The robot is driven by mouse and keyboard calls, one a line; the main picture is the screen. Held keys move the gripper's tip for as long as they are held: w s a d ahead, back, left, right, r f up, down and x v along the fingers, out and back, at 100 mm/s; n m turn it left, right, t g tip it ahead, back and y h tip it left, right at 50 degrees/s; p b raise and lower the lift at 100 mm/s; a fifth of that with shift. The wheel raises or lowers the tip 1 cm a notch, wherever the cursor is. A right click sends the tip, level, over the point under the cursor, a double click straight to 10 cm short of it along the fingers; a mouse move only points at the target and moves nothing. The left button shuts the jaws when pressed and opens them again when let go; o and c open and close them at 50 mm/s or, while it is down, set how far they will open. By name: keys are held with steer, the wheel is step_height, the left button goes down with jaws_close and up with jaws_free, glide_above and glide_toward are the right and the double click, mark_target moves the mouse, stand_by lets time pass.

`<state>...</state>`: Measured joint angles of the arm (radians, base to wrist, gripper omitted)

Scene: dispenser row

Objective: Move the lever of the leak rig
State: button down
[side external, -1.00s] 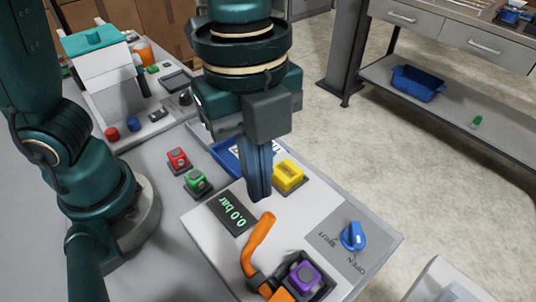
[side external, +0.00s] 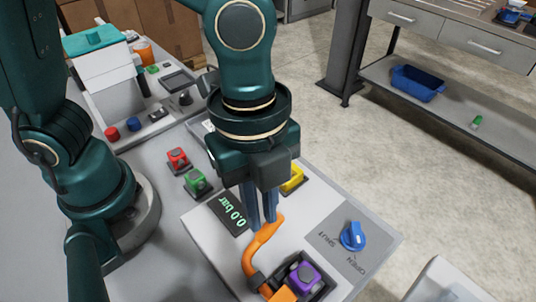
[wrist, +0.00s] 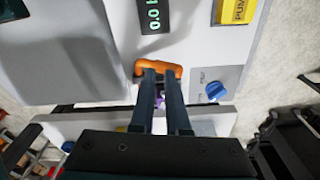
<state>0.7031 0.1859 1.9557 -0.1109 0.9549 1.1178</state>
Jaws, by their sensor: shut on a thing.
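The orange lever (side external: 254,259) stands on the light rig panel (side external: 205,227), tilted, its curved handle rising from an orange base (side external: 283,294) at the panel's near edge. My gripper (side external: 261,217) points down, its two fingers shut on the upper end of the lever handle. In the wrist view the fingers (wrist: 160,74) cross the orange lever end (wrist: 141,65). The fingers hide part of the handle. The rig's display (side external: 229,213) reads 0.0 bar.
A blue knob (side external: 353,236) on a grey plate marked SHUT and OPEN sits right of the lever. A yellow button (side external: 293,177), a red button (side external: 178,157) and a green button (side external: 195,180) stand farther back.

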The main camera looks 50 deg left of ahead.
step_height(320, 180, down, 3)
steer(key=shift+f, duration=0.1)
steer(key=shift+r, duration=0.2)
steer(key=shift+w+a+r, duration=0.15)
steer(key=shift+a, duration=0.2)
steer(key=shift+w+a+r, duration=0.1)
steer(key=shift+a+r, duration=0.1)
steer(key=shift+a, duration=0.4)
steer(key=shift+w+a+r, duration=0.1)
steer(key=shift+a+r, duration=0.05)
steer(key=shift+a, duration=0.4)
steer(key=shift+a+r, duration=0.15)
steer(key=shift+r, duration=1.15)
steer(key=shift+a+r, duration=0.15)
steer(key=shift+r, duration=1.15)
steer(key=shift+w, duration=0.1)
